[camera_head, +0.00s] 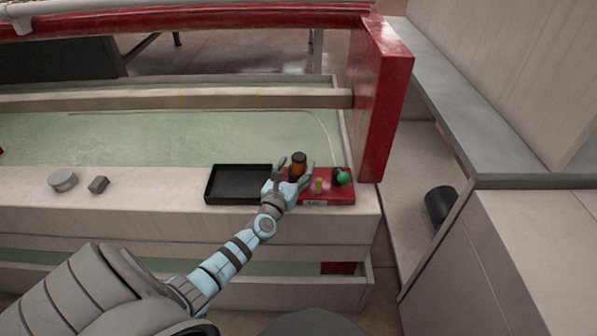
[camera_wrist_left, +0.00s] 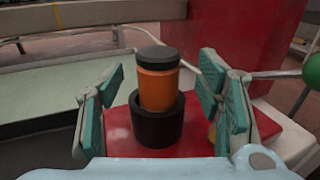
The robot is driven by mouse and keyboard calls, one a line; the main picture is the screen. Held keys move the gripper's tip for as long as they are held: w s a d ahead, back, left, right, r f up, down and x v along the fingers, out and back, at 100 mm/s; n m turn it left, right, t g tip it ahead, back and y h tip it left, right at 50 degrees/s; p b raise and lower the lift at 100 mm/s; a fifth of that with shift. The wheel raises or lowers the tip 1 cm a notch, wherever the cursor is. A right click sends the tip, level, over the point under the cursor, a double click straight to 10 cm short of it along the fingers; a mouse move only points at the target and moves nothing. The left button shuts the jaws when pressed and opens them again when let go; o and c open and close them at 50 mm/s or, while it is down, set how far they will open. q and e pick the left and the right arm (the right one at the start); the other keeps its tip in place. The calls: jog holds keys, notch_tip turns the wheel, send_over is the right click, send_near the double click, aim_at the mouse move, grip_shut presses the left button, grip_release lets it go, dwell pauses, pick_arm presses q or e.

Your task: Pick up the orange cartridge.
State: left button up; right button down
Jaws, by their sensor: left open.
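The orange cartridge (camera_wrist_left: 157,88) has a black cap and stands upright in a black round holder (camera_wrist_left: 155,124) on a red block (camera_wrist_left: 117,130). In the head view the cartridge (camera_head: 299,160) shows above the red block (camera_head: 340,196) near the right end of the pale ledge. My left gripper (camera_head: 296,170) is open, with its fingers on either side of the cartridge. In the left wrist view the teal finger pads of my left gripper (camera_wrist_left: 160,105) stand apart from the cartridge, with gaps on both sides. My right gripper is not in view.
A black tray (camera_head: 238,184) lies left of the red block. A green ball (camera_head: 343,178) and a small yellowish piece (camera_head: 318,186) are right of the cartridge. A grey disc (camera_head: 62,180) and small dark block (camera_head: 98,185) lie far left. A red post (camera_head: 383,100) rises behind.

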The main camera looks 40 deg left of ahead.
aim_at(296, 166)
pick_arm(q)
jog(key=x, duration=0.1)
jog(key=b+x, duration=0.1)
jog(key=x, duration=0.1)
jog(key=shift+s+f, duration=0.1)
jog(key=shift+f, duration=0.15)
jog(key=shift+w+a, duration=0.1)
jog(key=shift+w, duration=0.1)
jog(key=shift+c, duration=0.8)
jog(key=shift+s+r, duration=0.1)
jog(key=c, duration=1.2)
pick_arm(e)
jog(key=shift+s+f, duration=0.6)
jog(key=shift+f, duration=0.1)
